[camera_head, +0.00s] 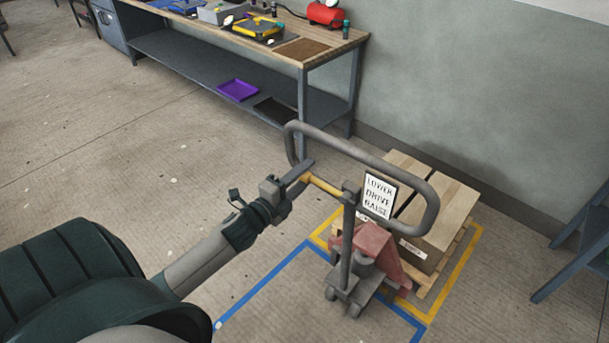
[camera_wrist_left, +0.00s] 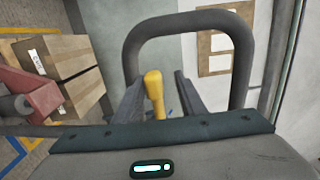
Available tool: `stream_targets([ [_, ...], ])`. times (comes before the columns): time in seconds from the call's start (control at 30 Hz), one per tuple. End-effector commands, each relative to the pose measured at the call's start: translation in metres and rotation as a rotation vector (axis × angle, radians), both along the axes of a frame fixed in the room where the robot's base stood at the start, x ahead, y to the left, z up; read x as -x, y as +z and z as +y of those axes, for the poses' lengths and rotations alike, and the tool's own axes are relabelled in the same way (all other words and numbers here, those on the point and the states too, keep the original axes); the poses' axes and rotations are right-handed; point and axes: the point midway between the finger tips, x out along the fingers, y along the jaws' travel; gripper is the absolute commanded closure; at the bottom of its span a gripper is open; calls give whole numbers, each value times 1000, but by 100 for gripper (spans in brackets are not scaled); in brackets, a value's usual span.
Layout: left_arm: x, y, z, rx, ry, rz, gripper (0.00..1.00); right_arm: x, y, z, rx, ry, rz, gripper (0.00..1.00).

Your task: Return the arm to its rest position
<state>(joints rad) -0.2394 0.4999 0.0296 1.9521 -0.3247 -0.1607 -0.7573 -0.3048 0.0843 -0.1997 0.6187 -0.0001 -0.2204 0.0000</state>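My left arm reaches in from the left in the head view, and its gripper (camera_head: 304,172) is at the pallet truck's handle. In the left wrist view the two fingers of my left gripper (camera_wrist_left: 157,88) stand apart on either side of a yellow lever (camera_wrist_left: 154,93), with a gap visible on each side. The yellow lever (camera_head: 325,187) also shows in the head view, inside the grey loop handle (camera_head: 418,176). A sign reading lower, drive, raise (camera_head: 379,195) is beside the handle. My right gripper is not in view.
The red pallet truck (camera_head: 372,243) stands at a pallet with cardboard boxes (camera_head: 447,213), within yellow and blue floor lines. A workbench (camera_head: 335,50) with trays stands along the wall. A blue frame (camera_head: 575,255) is at right.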

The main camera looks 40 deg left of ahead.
Motion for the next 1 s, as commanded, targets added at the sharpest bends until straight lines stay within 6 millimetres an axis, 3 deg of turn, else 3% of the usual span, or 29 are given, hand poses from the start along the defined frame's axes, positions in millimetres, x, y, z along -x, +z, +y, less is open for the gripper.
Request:
stream_targets([
  [0.33, -1, 2, 0, -1, -1, -4, 62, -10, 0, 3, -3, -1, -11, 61],
  [0.67, 0, -4, 1, 8, 3, 5, 62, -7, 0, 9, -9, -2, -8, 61],
  [0.77, 0, -22, 4, 35, 14, 33, 62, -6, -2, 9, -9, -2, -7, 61],
  [0.87, 2, -54, 8, 82, 33, 83, 62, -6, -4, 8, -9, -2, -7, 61],
  [1.0, 11, -122, 14, 184, 80, 190, 62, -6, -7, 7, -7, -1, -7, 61],
])
